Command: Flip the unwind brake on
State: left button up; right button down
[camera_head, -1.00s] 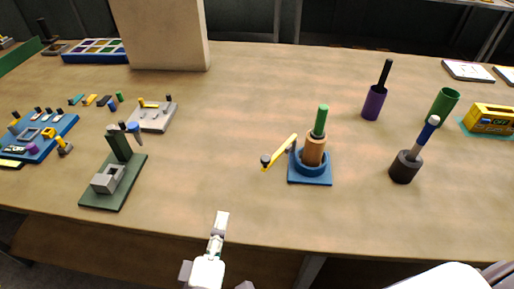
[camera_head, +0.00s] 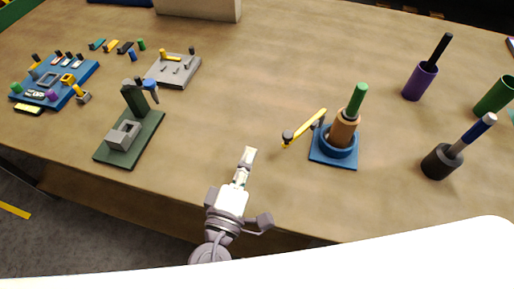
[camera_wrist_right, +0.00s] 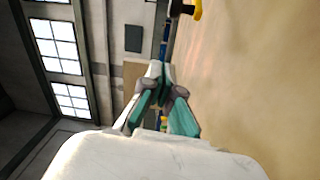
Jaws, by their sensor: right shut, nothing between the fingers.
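The blue-based stand (camera_head: 330,158) sits right of centre on the table in the head view. It carries a tan roll (camera_head: 343,131) with a green post (camera_head: 357,98) rising from it. A yellow lever (camera_head: 306,127) with a dark knob (camera_head: 287,137) extends to its left; I take this as the unwind brake. My right gripper (camera_head: 249,155) is shut and empty, left of the knob and apart from it. The right wrist view shows its fingers (camera_wrist_right: 158,78) together, with a yellow and dark piece (camera_wrist_right: 186,9) at the top edge. My left gripper is not in view.
A green press-like stand (camera_head: 145,133) is to the left, with a grey fixture (camera_head: 173,72) behind it. A dark holder (camera_head: 441,162) with a blue-handled tool and a purple cup (camera_head: 419,82) stand to the right.

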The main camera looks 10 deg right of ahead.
jog(key=p+x, duration=0.2)
jog(key=x, duration=0.7)
jog(key=s+d, duration=0.1)
jog(key=s+p, duration=0.1)
jog(key=s+d, duration=0.1)
jog(key=shift+s+d+f, duration=0.2)
jog(key=shift+d+f, duration=0.05)
jog(key=shift+d, duration=0.1)
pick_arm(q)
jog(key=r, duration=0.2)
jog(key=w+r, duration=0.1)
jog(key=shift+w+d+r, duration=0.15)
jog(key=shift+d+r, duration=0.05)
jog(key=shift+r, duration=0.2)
pick_arm(e)
jog(key=shift+w, duration=0.1)
